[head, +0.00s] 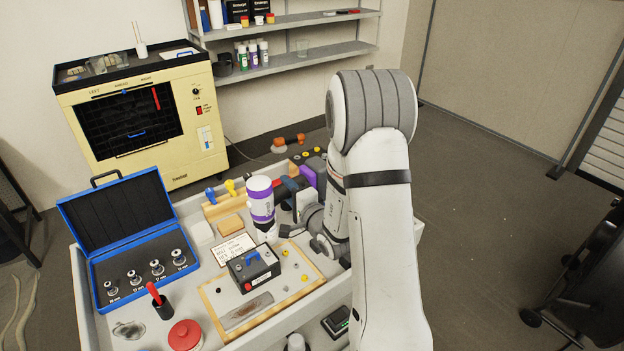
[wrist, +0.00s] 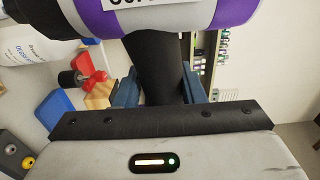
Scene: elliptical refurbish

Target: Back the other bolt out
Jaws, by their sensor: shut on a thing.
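My gripper (head: 288,231) is shut on the black grip (wrist: 163,70) of a power driver, seen between my fingers in the wrist view. The driver's white and purple body (head: 261,201) stands upright in the head view, and it crosses the top of the wrist view (wrist: 165,18). Its lower end is just behind a dark box (head: 250,279) with a blue handle (head: 250,258) on top. I cannot tell whether the driver touches the box. Small fittings show on the box top, too small to identify as bolts. Several small loose parts (head: 284,253) lie right of the box.
The box sits on a wood-edged mat (head: 285,292) on the cart. A blue case (head: 117,225) with several sockets lies open at left. A cream oven (head: 180,140) is behind.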

